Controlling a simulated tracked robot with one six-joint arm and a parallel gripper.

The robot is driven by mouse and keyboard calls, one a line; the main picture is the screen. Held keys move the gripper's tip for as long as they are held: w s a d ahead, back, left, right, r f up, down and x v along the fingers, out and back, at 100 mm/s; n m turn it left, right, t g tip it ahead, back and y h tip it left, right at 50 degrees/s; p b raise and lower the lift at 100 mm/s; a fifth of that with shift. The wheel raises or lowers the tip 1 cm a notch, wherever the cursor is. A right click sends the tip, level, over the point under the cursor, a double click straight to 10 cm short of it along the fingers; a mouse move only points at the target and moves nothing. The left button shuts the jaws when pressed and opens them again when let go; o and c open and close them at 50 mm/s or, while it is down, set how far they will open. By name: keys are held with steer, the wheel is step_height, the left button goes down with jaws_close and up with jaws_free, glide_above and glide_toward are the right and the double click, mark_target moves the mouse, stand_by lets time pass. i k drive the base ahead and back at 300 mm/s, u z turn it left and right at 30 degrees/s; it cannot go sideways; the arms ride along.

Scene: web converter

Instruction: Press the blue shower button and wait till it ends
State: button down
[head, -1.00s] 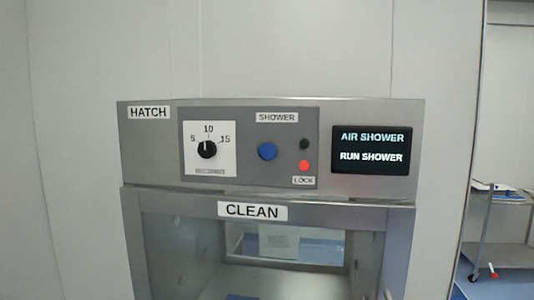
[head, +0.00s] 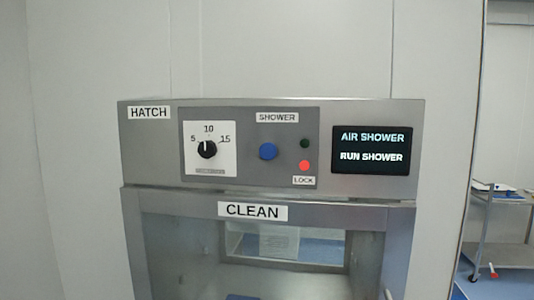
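The blue shower button (head: 268,151) is a round knob on the grey control panel of the hatch, below the SHOWER label (head: 277,118). A black dial (head: 207,149) marked 5, 10 and 15 sits to its left, its pointer near 10. To its right are a dark green lamp (head: 304,143) and a lit red lamp (head: 304,165) above the LOCK label. The display (head: 371,150) reads AIR SHOWER, RUN SHOWER. My gripper is not in view.
Below the panel is the hatch window with a CLEAN label (head: 252,211); a bluish floor shows through it. A metal cart (head: 503,230) stands at the far right, beyond the wall edge. The space before the panel shows no obstacle.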

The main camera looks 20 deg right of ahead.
mark_target(268, 151)
steer(key=z, duration=0.05)
steer(key=k, duration=1.45)
steer(key=u, duration=0.8)
steer(key=i, duration=1)
